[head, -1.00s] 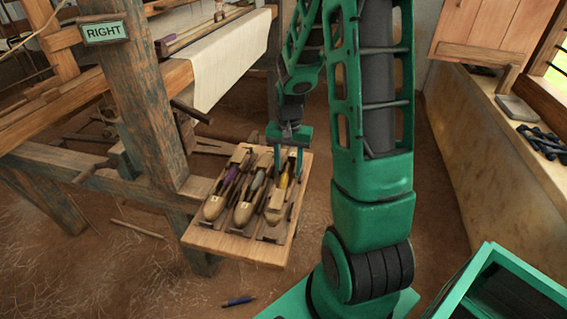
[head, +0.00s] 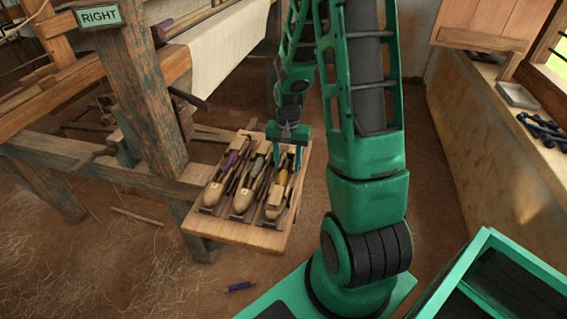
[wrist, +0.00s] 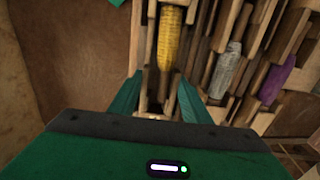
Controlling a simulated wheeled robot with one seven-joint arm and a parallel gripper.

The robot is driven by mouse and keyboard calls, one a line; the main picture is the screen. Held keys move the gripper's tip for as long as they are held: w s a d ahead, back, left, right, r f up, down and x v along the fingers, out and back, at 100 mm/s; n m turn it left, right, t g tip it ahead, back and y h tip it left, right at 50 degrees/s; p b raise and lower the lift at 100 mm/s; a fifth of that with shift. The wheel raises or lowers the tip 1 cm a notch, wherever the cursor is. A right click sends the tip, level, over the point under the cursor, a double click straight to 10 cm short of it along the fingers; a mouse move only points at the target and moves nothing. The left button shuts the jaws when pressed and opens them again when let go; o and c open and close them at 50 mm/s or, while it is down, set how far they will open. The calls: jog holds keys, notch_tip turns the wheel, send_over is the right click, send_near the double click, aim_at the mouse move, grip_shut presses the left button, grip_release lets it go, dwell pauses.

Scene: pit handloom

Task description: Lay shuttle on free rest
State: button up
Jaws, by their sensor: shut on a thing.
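My gripper (head: 290,158) is shut on the shuttle with the yellow pirn (head: 281,188), near its far end. This shuttle lies along the rightmost rest on the wooden board (head: 232,232), level with its neighbours; I cannot tell whether it bears fully on the rest. In the wrist view my fingers (wrist: 160,98) straddle the shuttle, and its yellow pirn (wrist: 171,45) shows beyond them. A shuttle with a grey pirn (head: 248,190) lies in the middle rest. One with a purple pirn (head: 222,180) lies in the left rest. My palm hides the near part in the wrist view.
The loom post (head: 140,95) with the RIGHT sign (head: 99,16) stands left of the board. White cloth (head: 225,45) hangs behind. A blue object (head: 240,287) lies on the floor in front. A ledge (head: 510,130) with dark tools runs along the right wall.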

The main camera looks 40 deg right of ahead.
jog(key=o, duration=1.3)
jog(key=shift+r, duration=0.2)
jog(key=shift+w+r, duration=0.1)
jog(key=shift+r, duration=3.7)
